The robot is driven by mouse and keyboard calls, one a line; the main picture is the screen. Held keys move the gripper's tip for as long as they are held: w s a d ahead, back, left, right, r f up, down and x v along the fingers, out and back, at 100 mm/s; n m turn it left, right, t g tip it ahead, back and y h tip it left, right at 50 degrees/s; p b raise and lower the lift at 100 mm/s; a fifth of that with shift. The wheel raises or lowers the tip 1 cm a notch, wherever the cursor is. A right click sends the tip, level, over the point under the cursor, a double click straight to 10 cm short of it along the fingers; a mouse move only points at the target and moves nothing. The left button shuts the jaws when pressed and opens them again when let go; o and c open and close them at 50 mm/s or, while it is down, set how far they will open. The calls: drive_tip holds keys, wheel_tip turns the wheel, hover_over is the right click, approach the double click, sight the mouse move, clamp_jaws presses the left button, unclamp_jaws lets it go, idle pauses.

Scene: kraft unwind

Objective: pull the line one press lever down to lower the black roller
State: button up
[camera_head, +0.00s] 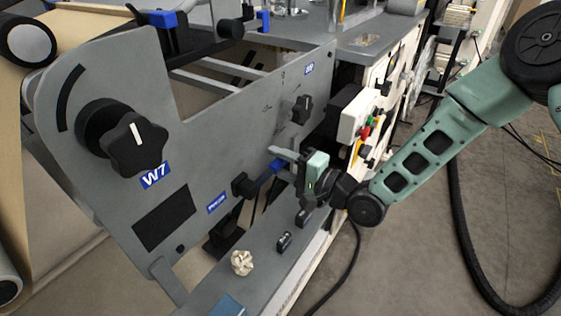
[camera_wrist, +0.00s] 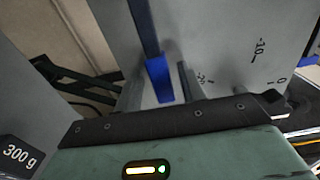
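The press lever is on the grey side panel, with a black hub (camera_head: 243,186) and a blue grip (camera_head: 266,174) pointing up and to the right. A blue label (camera_head: 217,203) sits below left of the hub. My gripper (camera_head: 281,160) is at the upper end of the blue grip. In the wrist view the blue grip (camera_wrist: 158,80) lies in front of the gripper, close beside a grey finger (camera_wrist: 188,82). The fingers look apart, with a gap by the grip. I cannot tell whether they touch it. The black roller cannot be made out.
A control box (camera_head: 358,115) with coloured buttons is behind my gripper. Below is a ledge with a pale knotted object (camera_head: 242,262) and small black weights (camera_head: 284,242).

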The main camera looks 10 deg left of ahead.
drive_tip(key=v, duration=1.7)
drive_tip(key=shift+d, duration=0.2)
drive_tip(key=shift+s, duration=0.15)
